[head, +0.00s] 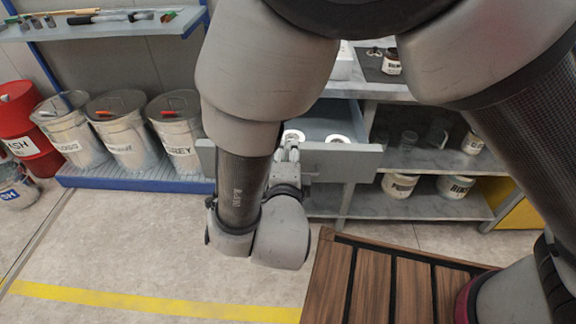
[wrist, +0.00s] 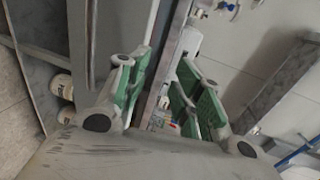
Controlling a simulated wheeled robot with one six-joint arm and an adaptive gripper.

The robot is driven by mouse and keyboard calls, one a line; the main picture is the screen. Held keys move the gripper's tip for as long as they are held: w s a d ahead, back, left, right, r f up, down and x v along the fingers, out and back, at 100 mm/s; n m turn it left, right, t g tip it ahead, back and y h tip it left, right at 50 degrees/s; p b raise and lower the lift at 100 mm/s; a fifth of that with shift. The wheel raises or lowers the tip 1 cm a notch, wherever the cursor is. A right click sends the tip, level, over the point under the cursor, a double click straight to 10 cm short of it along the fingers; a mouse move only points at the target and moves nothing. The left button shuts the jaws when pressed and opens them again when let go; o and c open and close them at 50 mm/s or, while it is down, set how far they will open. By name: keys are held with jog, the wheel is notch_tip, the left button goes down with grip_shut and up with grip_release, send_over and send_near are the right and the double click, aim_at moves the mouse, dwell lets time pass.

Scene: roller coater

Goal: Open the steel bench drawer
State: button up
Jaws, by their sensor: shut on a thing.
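The steel bench drawer (head: 345,160) is pulled out from the bench in the head view. Its grey front panel stands clear of the bench frame, and its blue-grey inside shows with white round items in it. My gripper (head: 288,160) is at the left-middle part of that panel, partly hidden by my own wrist. In the wrist view, the green-padded fingers of my gripper (wrist: 163,75) lie on either side of a narrow grey edge of the drawer (wrist: 172,55) and are shut on it. A handle cannot be clearly made out.
The steel bench (head: 440,160) has a lower shelf with labelled tubs (head: 400,186). A slatted wooden platform (head: 385,285) is at the front right. White buckets (head: 122,125) and a red drum (head: 25,120) stand at left. The floor at front left is clear.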

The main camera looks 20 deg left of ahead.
jog(key=s+f, duration=0.3)
jog(key=f, duration=0.6)
jog(key=x, duration=0.7)
jog(key=shift+w+d+r, duration=0.1)
jog(key=shift+w+d, duration=0.1)
jog(key=shift+d, duration=0.05)
grip_shut()
